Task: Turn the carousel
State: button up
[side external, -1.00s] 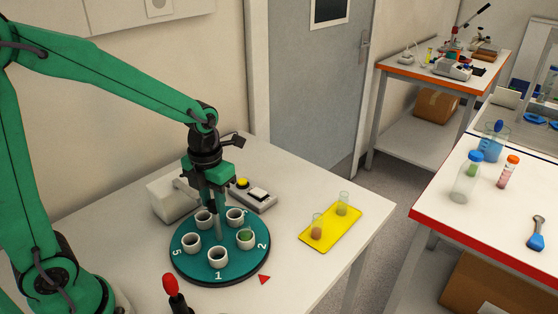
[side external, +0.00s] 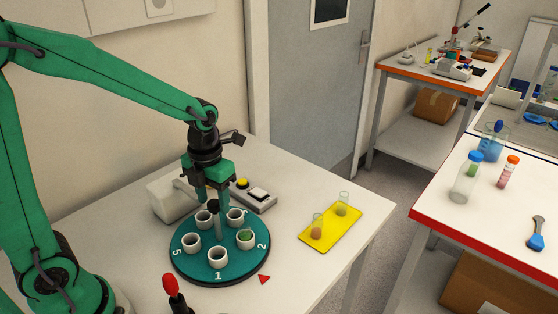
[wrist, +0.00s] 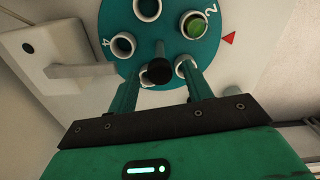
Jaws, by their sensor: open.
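The carousel (side external: 190,267) is a round teal disc with white cup holders and numbers, on the white table. A green-filled vial (side external: 245,236) sits in the holder by number 2; it also shows in the wrist view (wrist: 195,26). A post with a dark knob (side external: 213,206) rises from the disc's centre. My gripper (side external: 213,195) is open above the carousel, with its fingers on either side of the knob's top and nothing held. In the wrist view the knob (wrist: 158,72) shows between the separated fingers. A red triangle (side external: 264,280) marks the table beside the disc, near number 2.
A yellow tray (side external: 345,232) with two small glass vessels lies to the right. Behind the carousel are a pale box (side external: 170,199) and a control unit (side external: 258,197) with a yellow button. A red-topped black stick (side external: 175,296) stands in front. The table's right front is clear.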

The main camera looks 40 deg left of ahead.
jog(key=shift+r, duration=3.7)
jog(key=shift+c, duration=0.4)
jog(key=shift+d+f, duration=0.1)
jog(key=shift+d, duration=0.05)
grip_shut()
jog(key=n, duration=0.2)
jog(key=d+n, duration=0.1)
jog(key=n, duration=0.1)
jog(key=shift+w+f, duration=0.2)
jog(key=shift+f, duration=0.2)
jog(key=w+d+f+n+g, duration=0.1)
jog(key=d+f+n, duration=0.4)
jog(key=n, duration=1.9)
jog(key=d+g, duration=0.1)
jog(key=d, duration=0.2)
jog(key=shift+f+g+y, duration=0.3)
jog(key=shift+f+y, duration=0.05)
jog(key=shift+y, duration=0.05)
